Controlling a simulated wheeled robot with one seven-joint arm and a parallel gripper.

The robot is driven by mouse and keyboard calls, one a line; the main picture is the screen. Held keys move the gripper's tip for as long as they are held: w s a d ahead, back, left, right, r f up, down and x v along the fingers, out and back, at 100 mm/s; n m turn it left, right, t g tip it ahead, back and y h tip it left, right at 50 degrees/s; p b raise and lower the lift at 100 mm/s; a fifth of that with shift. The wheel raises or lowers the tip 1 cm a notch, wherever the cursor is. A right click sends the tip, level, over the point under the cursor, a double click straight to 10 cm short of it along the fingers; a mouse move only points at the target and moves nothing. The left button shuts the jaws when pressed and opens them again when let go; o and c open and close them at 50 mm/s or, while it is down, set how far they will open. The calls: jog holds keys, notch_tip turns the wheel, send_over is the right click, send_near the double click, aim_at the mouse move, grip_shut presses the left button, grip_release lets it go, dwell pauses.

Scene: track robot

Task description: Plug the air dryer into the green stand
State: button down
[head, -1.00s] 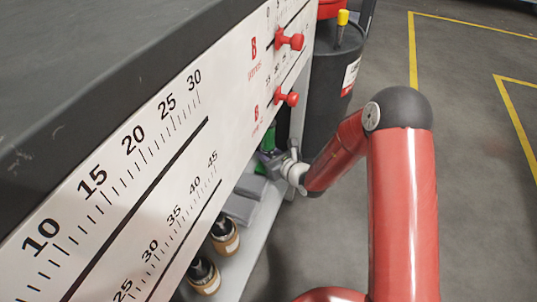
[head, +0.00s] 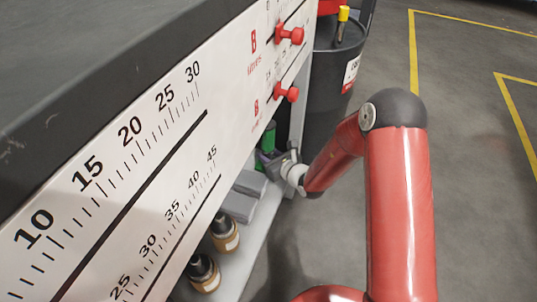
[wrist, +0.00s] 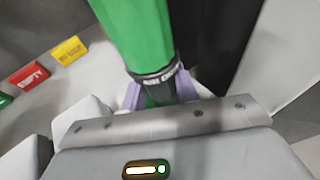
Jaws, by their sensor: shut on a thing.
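A green cylinder with a black lettered band, which looks like the air dryer (wrist: 135,35), stands large at the top middle of the wrist view. In the head view its green body (head: 268,136) shows partly under the edge of the marked panel. My gripper (wrist: 165,92) has its purple fingers on either side of the cylinder's lower part, just below the band, and is shut on it. In the head view my gripper (head: 266,158) is at the far end of the shelf, partly hidden by the panel. I cannot make out a separate green stand.
The white panel (head: 120,190) with scales and red knobs (head: 289,35) overhangs the shelf. Grey blocks (head: 240,205) and brown-and-black bottles (head: 225,236) sit on the shelf. A black barrel (head: 335,80) stands behind. Red and yellow labels (wrist: 69,50) show at left. Floor at right is open.

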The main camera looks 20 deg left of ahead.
jog(key=c, duration=1)
grip_release()
jog(key=shift+f, duration=0.1)
jog(key=shift+s+d, duration=0.1)
jog(key=p+v, duration=0.1)
jog(key=v, duration=0.6)
jog(key=shift+s+d, duration=0.1)
jog(key=shift+d, duration=0.1)
